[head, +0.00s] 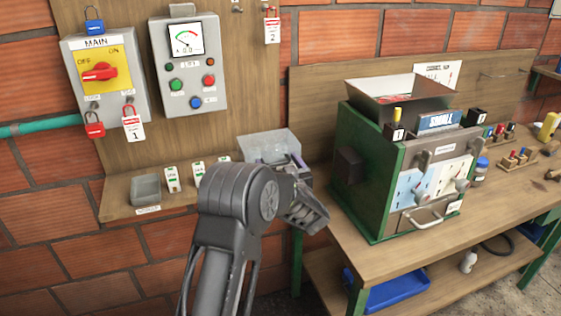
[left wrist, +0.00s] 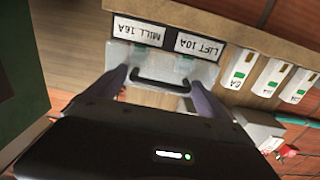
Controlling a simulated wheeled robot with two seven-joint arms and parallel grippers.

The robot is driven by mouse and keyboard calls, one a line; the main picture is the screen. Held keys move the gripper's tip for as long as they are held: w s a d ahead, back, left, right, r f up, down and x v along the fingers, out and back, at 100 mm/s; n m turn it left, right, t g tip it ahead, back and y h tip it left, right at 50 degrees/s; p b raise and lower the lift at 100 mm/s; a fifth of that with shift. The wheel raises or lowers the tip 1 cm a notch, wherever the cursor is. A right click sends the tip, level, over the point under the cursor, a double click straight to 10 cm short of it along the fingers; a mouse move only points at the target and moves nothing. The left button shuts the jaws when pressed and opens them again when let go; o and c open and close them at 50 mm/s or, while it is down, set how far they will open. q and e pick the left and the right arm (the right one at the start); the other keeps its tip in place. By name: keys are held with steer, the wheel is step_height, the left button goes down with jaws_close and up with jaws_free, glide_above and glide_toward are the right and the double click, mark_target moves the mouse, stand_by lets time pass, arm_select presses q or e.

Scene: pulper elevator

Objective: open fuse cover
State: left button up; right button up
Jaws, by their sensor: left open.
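The fuse cover (head: 268,142) is a clear, greyish box at the right end of the wooden shelf, partly hidden by my left arm in the head view. In the left wrist view the fuse cover (left wrist: 203,74) has a dark bar handle (left wrist: 160,84) across its front. Labels MILL 16A and LIFT 10A show upside down beside it. My left gripper (left wrist: 160,95) is open, with one finger on each side of the handle. I cannot tell whether the fingers touch it. In the head view the left gripper (head: 292,168) is right at the cover. My right gripper is not seen.
Several white fuse pieces (head: 172,179) and a small grey tray (head: 146,189) are on the shelf left of the cover. The green-framed machine (head: 367,190) stands close on the right, on a workbench. The MAIN switch box (head: 104,77) and meter box (head: 189,66) hang above.

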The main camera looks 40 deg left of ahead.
arm_select(q)
steer(key=shift+c, duration=0.5)
steer(key=c, duration=1.7)
